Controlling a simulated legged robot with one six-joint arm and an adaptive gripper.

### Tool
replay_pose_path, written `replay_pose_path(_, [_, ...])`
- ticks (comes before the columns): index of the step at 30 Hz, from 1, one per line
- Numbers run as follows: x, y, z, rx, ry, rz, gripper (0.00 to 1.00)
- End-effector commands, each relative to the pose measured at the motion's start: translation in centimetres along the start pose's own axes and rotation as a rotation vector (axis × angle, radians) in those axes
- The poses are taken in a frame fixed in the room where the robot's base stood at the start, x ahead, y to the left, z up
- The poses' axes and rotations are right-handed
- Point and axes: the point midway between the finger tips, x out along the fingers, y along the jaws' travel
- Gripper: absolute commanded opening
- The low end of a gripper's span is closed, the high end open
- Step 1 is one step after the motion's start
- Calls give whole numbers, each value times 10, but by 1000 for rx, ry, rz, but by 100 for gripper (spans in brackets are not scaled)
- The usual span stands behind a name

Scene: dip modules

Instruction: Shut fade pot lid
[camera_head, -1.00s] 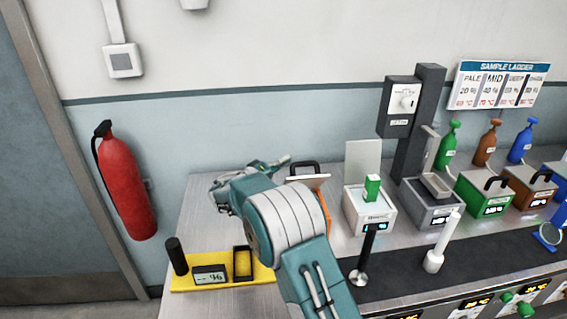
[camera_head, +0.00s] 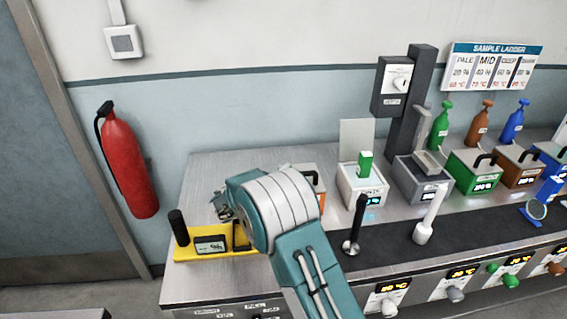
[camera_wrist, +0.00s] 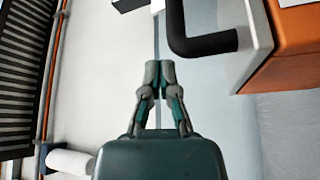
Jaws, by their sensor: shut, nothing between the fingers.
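An orange pot (camera_head: 322,186) stands on the bench, mostly hidden behind my arm in the head view; I take it for the fade pot, as no name on it is readable. In the wrist view, its orange side (camera_wrist: 285,50), pale lid (camera_wrist: 256,38) and black handle (camera_wrist: 205,42) show at the upper right. The lid lies along the orange body; whether it is fully seated cannot be told. My gripper (camera_head: 224,207) is left of the pot, above the bench. In the wrist view its fingers (camera_wrist: 159,70) are together and empty, apart from the handle.
A yellow tray (camera_head: 200,256) with a black cylinder and display lies below my gripper. Right of the pot are a white box (camera_head: 360,190) with a raised plate, a grey box (camera_head: 418,182) and black and white upright tools. A fire extinguisher (camera_head: 128,170) hangs at left.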

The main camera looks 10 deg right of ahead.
Motion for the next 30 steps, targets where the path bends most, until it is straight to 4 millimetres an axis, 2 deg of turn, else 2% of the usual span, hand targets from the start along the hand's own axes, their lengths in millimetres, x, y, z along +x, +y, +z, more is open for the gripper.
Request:
replay_pose_path(23, [-4, -7, 7, -3, -2, -1, 0])
replay_pose_path(26, [-3, -3, 6, -2, -3, -1, 0])
replay_pose_path(30, [1, 17, 0, 3, -2, 0, 0])
